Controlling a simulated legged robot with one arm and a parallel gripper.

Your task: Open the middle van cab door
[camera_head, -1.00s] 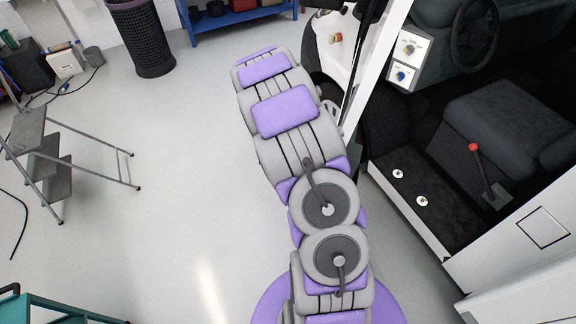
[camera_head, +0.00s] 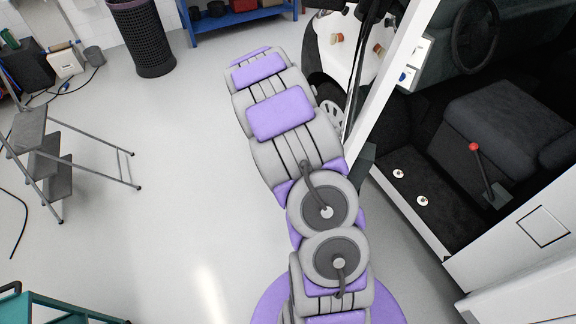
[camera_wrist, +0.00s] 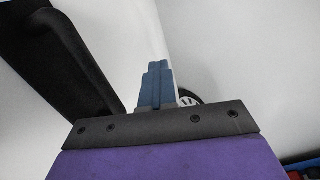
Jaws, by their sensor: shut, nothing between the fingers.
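The white van cab door (camera_head: 387,85) stands ajar, seen nearly edge-on to the right of my arm. The dark cab interior shows beyond it, with a seat (camera_head: 510,125) and a steering wheel (camera_head: 475,35). In the wrist view my gripper (camera_wrist: 158,68) has its blue fingers together, with nothing between them. A white surface fills much of that view, and a thick black part (camera_wrist: 55,60) runs down its left side. I cannot tell whether the fingers touch either. In the head view my gripper is hidden beyond my arm.
A spoked wheel (camera_head: 330,118) is right of my arm. A red-knobbed lever (camera_head: 474,147) stands in the cab. A switch panel (camera_head: 416,62) is partly behind the door. A stepladder (camera_head: 50,150) and a black bin (camera_head: 140,38) stand left; floor between is clear.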

